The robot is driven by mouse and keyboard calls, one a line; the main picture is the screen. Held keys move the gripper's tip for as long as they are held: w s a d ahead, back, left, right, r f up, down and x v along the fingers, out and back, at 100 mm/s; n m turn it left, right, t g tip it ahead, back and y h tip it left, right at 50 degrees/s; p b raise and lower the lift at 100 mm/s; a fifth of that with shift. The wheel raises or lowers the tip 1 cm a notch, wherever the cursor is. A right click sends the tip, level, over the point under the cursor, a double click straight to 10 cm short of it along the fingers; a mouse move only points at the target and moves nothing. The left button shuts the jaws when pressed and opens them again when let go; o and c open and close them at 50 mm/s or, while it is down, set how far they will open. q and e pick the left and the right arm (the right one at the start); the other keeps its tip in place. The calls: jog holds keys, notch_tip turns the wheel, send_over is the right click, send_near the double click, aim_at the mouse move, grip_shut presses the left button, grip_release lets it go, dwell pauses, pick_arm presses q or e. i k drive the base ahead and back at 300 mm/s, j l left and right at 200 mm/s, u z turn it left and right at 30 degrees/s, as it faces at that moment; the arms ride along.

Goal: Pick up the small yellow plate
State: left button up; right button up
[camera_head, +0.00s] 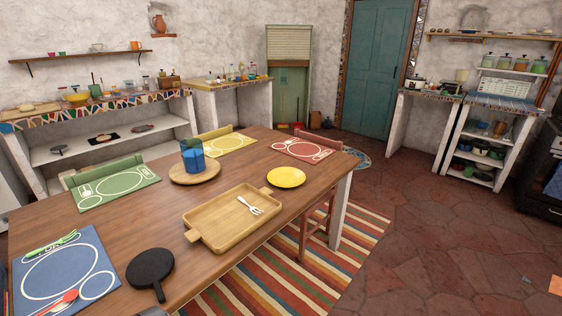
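The small yellow plate (286,177) lies flat and empty on the wooden dining table (150,222), near its right edge. It is just beyond the right end of a wooden tray (213,213) and apart from it. A white fork (250,205) lies on the tray.
A blue cup (192,158) stands on a round wooden board. Green, yellow, red and blue placemats lie around the table. A black pan (151,269) sits near the front. A red chair (317,228) stands at the right side. The tiled floor (440,235) right of the striped rug is mostly clear.

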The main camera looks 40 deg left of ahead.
aim_at(282, 177)
jog(key=i+l+u, duration=0.2)
jog(key=i, duration=1.85)
jog(key=i+u, duration=0.5)
jog(key=i+l+u, duration=0.15)
jog(key=u, duration=0.3)
jog(key=i+l+u, duration=0.35)
jog(key=u, duration=0.15)
jog(key=i, duration=0.1)
